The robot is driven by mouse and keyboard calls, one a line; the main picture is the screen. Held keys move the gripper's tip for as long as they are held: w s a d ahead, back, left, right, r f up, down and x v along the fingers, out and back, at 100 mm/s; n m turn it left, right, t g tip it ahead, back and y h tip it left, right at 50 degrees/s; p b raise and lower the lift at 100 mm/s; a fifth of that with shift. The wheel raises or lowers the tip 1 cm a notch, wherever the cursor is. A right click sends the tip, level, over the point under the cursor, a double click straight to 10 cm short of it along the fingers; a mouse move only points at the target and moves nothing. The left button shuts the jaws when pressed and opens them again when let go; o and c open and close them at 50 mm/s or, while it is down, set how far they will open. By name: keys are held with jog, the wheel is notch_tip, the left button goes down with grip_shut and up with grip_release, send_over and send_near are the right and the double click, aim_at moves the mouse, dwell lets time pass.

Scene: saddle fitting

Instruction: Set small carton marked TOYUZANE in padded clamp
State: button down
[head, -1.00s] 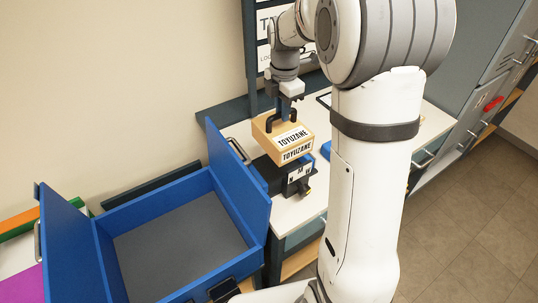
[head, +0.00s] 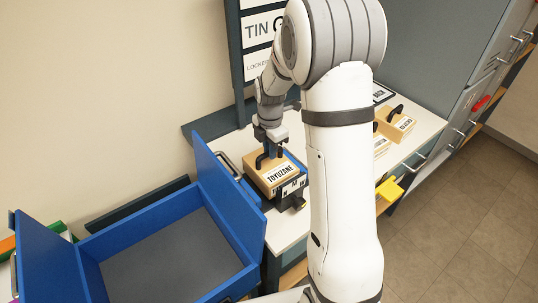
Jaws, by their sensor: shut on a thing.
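The small tan carton marked TOYUZANE (head: 270,174) has a dark handle on top and a white label. It sits low at the black padded clamp (head: 292,193) on the white table; whether it rests fully between the pads cannot be told. My gripper (head: 271,145) is above the carton, shut on its handle. The carton hides most of the clamp; only the clamp's front with white letter marks and a dark knob shows.
A blue open box (head: 240,235) with raised flaps stands left of the clamp, close to it. More tan cartons with handles (head: 397,123) stand on the table behind my arm at right. Grey lockers stand at right.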

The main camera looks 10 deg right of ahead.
jog(key=shift+f, duration=1.25)
jog(key=shift+f, duration=0.15)
jog(key=c, duration=1.4)
grip_release()
notch_tip(320, 180, up, 11)
jog(key=shift+r+b, duration=0.2)
jog(key=shift+b, duration=0.2)
jog(key=shift+s+a+r+m+t, duration=0.1)
jog(key=shift+s+r+m+t, duration=0.7)
jog(key=shift+s+m, duration=3.15)
jog(key=shift+s+a+r+m+t, duration=0.15)
jog(key=shift+s+r+m, duration=1.1)
jog(key=shift+s+m, duration=2.7)
jog(key=shift+s+a+r+m+t, duration=0.1)
jog(key=shift+s+r+m+t, duration=0.7)
jog(key=shift+s+m, duration=3.1)
